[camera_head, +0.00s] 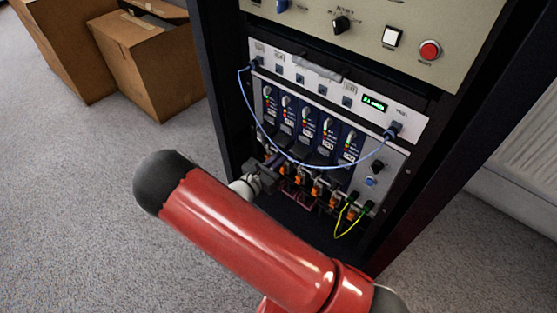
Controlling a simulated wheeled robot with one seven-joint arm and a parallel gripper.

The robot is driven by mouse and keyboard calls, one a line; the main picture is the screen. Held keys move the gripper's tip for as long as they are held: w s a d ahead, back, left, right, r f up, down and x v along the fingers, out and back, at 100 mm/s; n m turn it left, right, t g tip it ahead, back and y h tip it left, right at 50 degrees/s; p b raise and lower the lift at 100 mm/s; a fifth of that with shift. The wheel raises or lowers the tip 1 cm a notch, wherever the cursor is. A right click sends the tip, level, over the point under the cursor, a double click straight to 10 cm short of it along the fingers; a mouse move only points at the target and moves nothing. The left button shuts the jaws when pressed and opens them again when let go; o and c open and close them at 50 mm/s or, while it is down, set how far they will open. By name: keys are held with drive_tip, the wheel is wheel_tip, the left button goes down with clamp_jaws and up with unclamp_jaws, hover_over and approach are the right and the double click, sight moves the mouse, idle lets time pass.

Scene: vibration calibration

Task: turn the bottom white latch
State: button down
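A black rack holds a row of several dark blue modules (306,130) with small whitish levers at their tops, one of them a lever (327,124) right of the middle. I cannot tell which part is the bottom white latch; it may be hidden. My gripper (268,172) is small and dark in view, at the lower left of the module row, in front of the rack. My red arm reaches to it from the lower right. I cannot see the gap between its fingers or anything held.
A blue cable (287,157) hangs in a loop across the modules. Orange connectors (316,190) and a yellow-green cable (345,222) sit below them. A beige panel (365,35) with a red button (430,49) is above. Cardboard boxes (150,60) stand left; grey carpet there is clear.

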drive_tip(key=shift+f+m, duration=0.1)
drive_tip(key=shift+m, duration=0.2)
drive_tip(key=c, duration=1.8)
unclamp_jaws()
drive_tip(key=v, duration=0.8)
